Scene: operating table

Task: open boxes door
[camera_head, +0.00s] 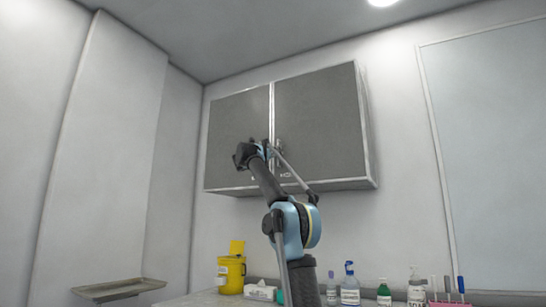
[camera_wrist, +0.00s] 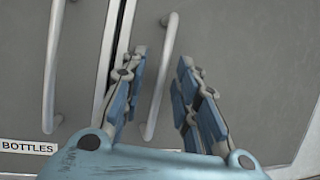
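The wall cabinet has two grey doors with pale frames, a left door (camera_head: 230,120) and a right door (camera_head: 322,115). Both look closed, meeting at a vertical seam. In the wrist view, the left door's bar handle (camera_wrist: 52,70) stands left of the seam, above a "BOTTLES" label (camera_wrist: 28,147). The right door's bar handle (camera_wrist: 153,108) stands right of the seam. My gripper (camera_wrist: 163,58) is open, its two blue-and-grey fingers appearing on either side of the right handle. I cannot tell whether they touch it. In the head view my arm hides part of the seam.
Below the cabinet, a counter holds a yellow container (camera_head: 231,274), a tissue box (camera_head: 260,292), a clear bottle with a blue top (camera_head: 349,289), a green-capped bottle (camera_head: 384,294) and a soap bottle (camera_head: 417,292). A tray (camera_head: 115,287) stands at left. Space before the right door looks free.

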